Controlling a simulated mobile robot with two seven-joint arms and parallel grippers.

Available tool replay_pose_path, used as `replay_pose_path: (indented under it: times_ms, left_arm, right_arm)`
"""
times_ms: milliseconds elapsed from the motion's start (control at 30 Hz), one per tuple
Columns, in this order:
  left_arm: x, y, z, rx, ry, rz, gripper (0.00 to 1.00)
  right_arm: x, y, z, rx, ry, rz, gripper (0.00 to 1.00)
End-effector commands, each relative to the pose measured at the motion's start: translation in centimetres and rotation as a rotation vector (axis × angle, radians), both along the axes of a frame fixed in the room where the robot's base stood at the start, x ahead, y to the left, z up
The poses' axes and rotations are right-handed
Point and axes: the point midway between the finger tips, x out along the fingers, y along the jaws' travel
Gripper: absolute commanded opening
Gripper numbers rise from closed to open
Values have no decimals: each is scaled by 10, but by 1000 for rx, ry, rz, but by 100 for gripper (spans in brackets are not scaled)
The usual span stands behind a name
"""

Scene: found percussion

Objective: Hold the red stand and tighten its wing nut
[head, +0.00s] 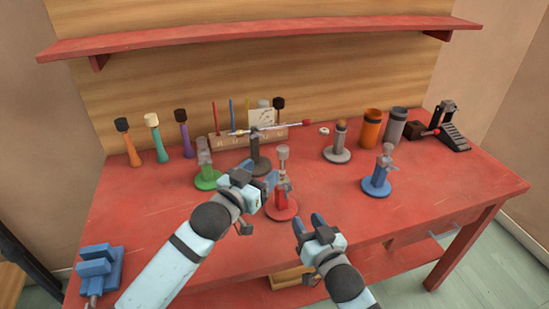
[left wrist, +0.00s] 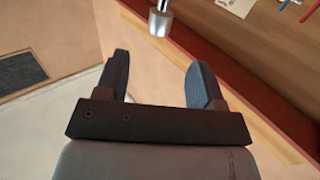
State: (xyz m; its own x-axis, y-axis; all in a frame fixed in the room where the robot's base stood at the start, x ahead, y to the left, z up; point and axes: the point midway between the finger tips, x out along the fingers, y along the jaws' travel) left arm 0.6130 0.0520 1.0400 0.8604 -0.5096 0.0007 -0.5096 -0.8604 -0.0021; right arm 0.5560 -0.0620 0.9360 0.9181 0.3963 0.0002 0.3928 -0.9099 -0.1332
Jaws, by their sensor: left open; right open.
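The red stand (head: 282,206) stands upright near the front middle of the red table, with a round base, a short post and a pale grey top piece (head: 283,154). I cannot make out its wing nut clearly. My left gripper (head: 260,174) is open and empty, just left of the red stand's post and apart from it. In the left wrist view its open jaws (left wrist: 160,78) have nothing between them. A pale grey cylinder (left wrist: 160,20) shows beyond them; I cannot tell what it belongs to. My right gripper (head: 308,221) is open and empty, in front and to the right of the red stand.
A green stand (head: 208,180) is left of my left gripper. A dark stand (head: 259,163) holding a rod is behind it. A blue stand (head: 376,184) is to the right, and a blue vise (head: 99,270) at front left.

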Motion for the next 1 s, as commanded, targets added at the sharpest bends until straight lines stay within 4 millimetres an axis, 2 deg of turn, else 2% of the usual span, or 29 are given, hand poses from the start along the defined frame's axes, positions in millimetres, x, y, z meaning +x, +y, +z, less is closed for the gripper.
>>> replay_pose_path:
  times_ms: [300, 533, 700, 1000]
  left_arm:
    - [54, -32, 1, -2, 1, -1, 62]
    - [87, -52, 1, -1, 1, -1, 62]
    - [100, -60, 0, -1, 1, -1, 62]
    - [104, -62, 0, -2, 1, -2, 62]
  right_arm:
    - [0, 0, 0, 0, 0, 0, 43]
    - [0, 0, 0, 0, 0, 0, 43]
    - [0, 0, 0, 0, 0, 0, 43]
    - [0, 0, 0, 0, 0, 0, 43]
